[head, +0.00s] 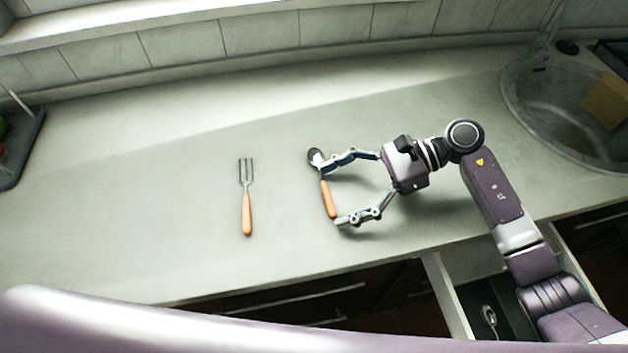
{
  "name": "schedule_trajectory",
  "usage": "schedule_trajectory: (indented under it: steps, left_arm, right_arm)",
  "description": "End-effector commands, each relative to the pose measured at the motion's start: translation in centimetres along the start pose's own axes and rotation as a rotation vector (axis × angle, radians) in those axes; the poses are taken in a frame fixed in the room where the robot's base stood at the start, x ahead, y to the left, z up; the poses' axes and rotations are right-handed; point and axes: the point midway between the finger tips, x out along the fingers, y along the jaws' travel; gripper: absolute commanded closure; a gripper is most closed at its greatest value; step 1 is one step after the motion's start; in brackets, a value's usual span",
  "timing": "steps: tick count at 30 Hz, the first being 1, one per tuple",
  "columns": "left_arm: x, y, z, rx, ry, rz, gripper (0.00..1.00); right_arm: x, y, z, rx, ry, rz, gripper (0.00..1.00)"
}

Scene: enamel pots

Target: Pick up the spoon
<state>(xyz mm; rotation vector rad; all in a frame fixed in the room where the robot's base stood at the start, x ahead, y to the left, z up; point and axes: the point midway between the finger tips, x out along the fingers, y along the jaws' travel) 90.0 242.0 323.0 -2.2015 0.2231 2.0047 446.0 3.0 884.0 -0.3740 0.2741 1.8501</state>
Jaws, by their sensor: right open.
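The spoon (327,195) lies on the counter, with an orange handle toward the front and a dark metal bowl toward the back. My right gripper (330,195) reaches in from the right with its fingers spread wide. One fingertip is near the spoon's neck and the other is near the handle's end. I cannot tell whether either finger touches the spoon. My left gripper is not in view.
A fork (247,197) with an orange handle lies left of the spoon. A sink (570,110) is at the back right. A grey tray (30,145) sits at the left edge. An open drawer (450,295) is below the counter's front edge. The counter's back middle is clear.

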Motion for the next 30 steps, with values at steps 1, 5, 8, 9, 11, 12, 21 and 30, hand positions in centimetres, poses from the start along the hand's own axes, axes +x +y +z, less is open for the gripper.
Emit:
schedule_trajectory:
  steps: [1, 5, 8, 9, 11, 12, 21, 30]
  left_arm:
    - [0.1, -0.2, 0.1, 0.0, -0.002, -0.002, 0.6]
    - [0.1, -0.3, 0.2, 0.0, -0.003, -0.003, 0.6]
    - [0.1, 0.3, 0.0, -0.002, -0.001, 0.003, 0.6]
    - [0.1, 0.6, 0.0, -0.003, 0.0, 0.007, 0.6]
    - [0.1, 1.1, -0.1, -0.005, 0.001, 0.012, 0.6]
    - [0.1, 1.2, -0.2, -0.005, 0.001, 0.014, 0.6]
    - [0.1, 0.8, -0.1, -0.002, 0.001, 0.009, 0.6]
    - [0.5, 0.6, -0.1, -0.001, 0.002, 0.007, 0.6]
  right_arm:
    - [0.0, 0.0, -0.1, 0.001, 0.001, -0.001, 0.15]
    - [-0.1, 0.0, -0.1, 0.001, 0.001, -0.001, 0.22]
    - [0.0, 0.0, -0.1, 0.001, 0.001, -0.001, 0.33]
    - [0.0, 0.0, -0.1, 0.001, 0.001, -0.001, 0.38]
    - [0.0, 0.0, -0.1, 0.001, 0.001, -0.001, 0.44]
    - [0.0, 0.0, -0.1, 0.001, 0.001, 0.0, 0.49]
    - [-0.1, 0.0, 0.0, 0.001, 0.001, -0.001, 0.58]
    - [-0.9, -0.1, 1.9, -0.004, 0.002, -0.002, 0.58]
